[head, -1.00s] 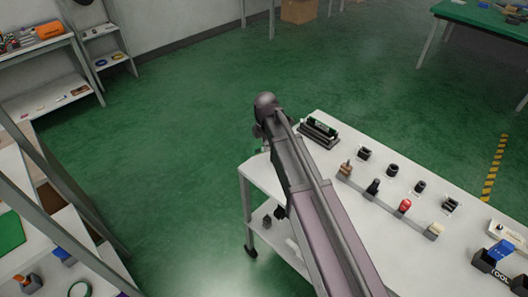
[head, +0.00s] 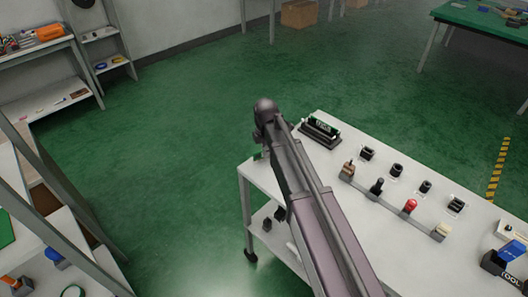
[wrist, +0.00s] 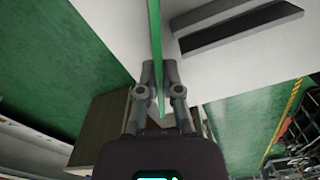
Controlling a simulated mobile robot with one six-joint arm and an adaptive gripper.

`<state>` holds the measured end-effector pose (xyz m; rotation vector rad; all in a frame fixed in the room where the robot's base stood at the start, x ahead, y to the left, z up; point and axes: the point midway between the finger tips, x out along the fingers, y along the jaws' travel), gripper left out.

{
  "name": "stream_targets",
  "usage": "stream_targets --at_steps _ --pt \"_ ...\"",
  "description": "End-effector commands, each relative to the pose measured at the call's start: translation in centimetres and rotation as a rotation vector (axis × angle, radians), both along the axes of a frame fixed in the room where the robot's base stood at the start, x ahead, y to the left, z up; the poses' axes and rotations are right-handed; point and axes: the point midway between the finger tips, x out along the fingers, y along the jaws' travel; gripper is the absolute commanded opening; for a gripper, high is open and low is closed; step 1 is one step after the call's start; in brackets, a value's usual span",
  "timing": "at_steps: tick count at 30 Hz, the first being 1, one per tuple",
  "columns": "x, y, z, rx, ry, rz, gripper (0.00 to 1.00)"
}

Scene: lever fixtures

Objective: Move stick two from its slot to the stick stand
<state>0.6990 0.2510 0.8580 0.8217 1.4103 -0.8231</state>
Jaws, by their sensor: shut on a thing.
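My gripper (wrist: 159,72) shows in the wrist view, its two fingers shut on a thin, long green piece (wrist: 155,35). I cannot tell for sure whether this is stick two. It is held beside the white table top (wrist: 215,65). In the head view my arm hides most of the gripper. A row of upright handles in brown, black, red (head: 410,206) and cream stands in a light bar on the table. I cannot tell which thing is the stick stand.
A dark labelled holder (head: 320,132) sits at the table's far end, with several small black holders (head: 396,170) behind the row. A shelf (head: 50,215) is on the left. Green floor (head: 180,140) is open between.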

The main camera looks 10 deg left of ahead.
Motion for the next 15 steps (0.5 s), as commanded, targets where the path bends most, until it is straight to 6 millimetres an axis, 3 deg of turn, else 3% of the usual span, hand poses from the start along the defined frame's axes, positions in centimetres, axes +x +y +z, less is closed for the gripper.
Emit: stream_targets --at_steps 7,9,11,15 --pt "0.0 -0.01 -0.69 0.0 0.0 0.0 0.0" --pt "0.01 -0.02 -0.53 0.0 0.0 0.0 0.28" --pt "0.01 -0.02 -0.53 0.0 0.0 0.0 0.43" --pt "0.01 -0.02 -0.53 0.0 0.0 0.0 0.43"
